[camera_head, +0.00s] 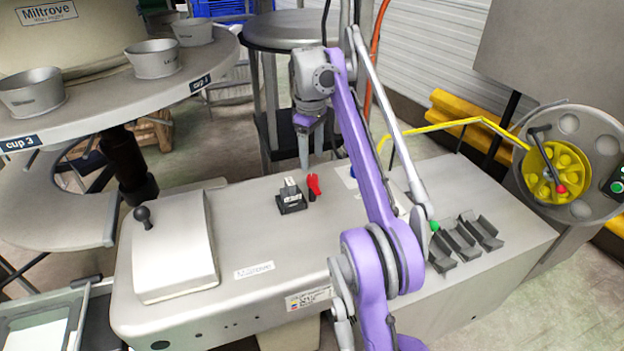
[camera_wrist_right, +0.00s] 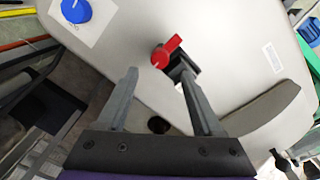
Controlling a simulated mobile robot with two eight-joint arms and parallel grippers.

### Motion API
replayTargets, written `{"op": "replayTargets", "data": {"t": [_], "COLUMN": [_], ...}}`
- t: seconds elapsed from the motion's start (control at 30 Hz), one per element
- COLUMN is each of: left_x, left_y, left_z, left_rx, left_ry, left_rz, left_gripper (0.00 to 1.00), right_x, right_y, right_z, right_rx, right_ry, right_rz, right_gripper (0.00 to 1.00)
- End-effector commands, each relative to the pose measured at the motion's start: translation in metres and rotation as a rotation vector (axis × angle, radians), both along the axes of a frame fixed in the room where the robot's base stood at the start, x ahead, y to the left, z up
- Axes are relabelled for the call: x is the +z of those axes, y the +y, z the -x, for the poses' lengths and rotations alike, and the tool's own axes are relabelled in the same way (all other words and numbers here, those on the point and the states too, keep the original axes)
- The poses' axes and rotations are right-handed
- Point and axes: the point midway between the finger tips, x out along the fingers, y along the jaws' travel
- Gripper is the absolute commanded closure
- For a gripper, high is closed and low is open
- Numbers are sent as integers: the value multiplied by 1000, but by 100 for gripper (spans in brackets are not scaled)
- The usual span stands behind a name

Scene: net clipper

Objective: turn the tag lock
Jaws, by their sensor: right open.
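A red lever (camera_head: 314,185), which looks like the tag lock, stands on the grey machine top beside a small black block with a white label (camera_head: 291,197). In the right wrist view the red lever (camera_wrist_right: 167,51) lies slanted just beyond the fingertips, with the black block (camera_wrist_right: 183,66) partly hidden behind the right finger. My right gripper (camera_head: 311,154) is open and empty, pointing down above and behind the lever. Its fingers (camera_wrist_right: 158,74) are apart in the wrist view and do not visibly touch the lever. My left gripper is not in view.
A blue knob (camera_wrist_right: 76,10) sits on a white plate near the lever. A hinged grey lid with a black ball handle (camera_head: 172,247) is at left, dark grey cradles (camera_head: 461,240) at right. A round table with cups (camera_head: 153,60) overhangs at upper left. A yellow reel (camera_head: 556,172) stands at right.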

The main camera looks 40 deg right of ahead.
Motion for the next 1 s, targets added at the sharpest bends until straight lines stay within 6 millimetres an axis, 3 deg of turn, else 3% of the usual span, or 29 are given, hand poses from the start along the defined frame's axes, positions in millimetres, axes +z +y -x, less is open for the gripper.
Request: {"op": "replayTargets", "data": {"t": [0.1, 0.3, 0.73, 0.77, 1.0], "left_x": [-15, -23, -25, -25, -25], "left_y": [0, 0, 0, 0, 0], "left_z": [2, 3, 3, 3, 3], "left_rx": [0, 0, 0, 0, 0], "left_ry": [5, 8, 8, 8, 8], "left_rz": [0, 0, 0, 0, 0], "left_gripper": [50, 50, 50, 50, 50], "right_x": [-28, -55, -65, -65, -65], "right_y": [0, -1, -1, -1, -1], "right_z": [0, -1, -1, -1, -1], "right_rx": [0, -1, -1, -1, -1], "right_ry": [1, 0, -1, -1, -1], "right_rz": [0, 1, 1, 1, 0], "right_gripper": [32, 32, 32, 34, 77]}}
